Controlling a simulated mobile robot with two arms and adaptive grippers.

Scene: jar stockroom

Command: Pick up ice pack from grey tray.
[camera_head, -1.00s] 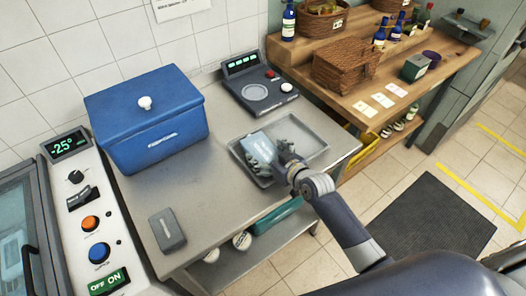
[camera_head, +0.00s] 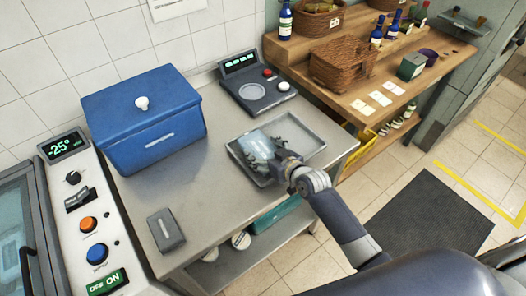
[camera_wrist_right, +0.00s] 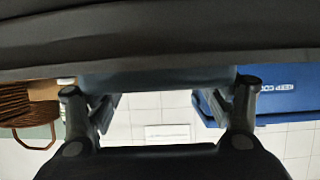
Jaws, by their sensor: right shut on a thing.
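The light blue ice pack (camera_head: 257,144) shows in the head view at the left side of the grey tray (camera_head: 305,140), which stands on the metal table. My right gripper (camera_head: 277,153) reaches over the tray from the lower right and is shut on the ice pack. The fingers hide part of the pack, and I cannot tell whether it touches the tray floor. In the right wrist view a blue-grey strip of the ice pack (camera_wrist_right: 155,76) spans between the two fingers of the gripper (camera_wrist_right: 158,105). My left gripper is in neither view.
A blue lidded cooler (camera_head: 150,125) stands on the table at the left. A dark scale (camera_head: 257,90) is behind the tray. A small grey box (camera_head: 166,230) lies at the front left. A wooden shelf table (camera_head: 350,95) with baskets and bottles stands at the right.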

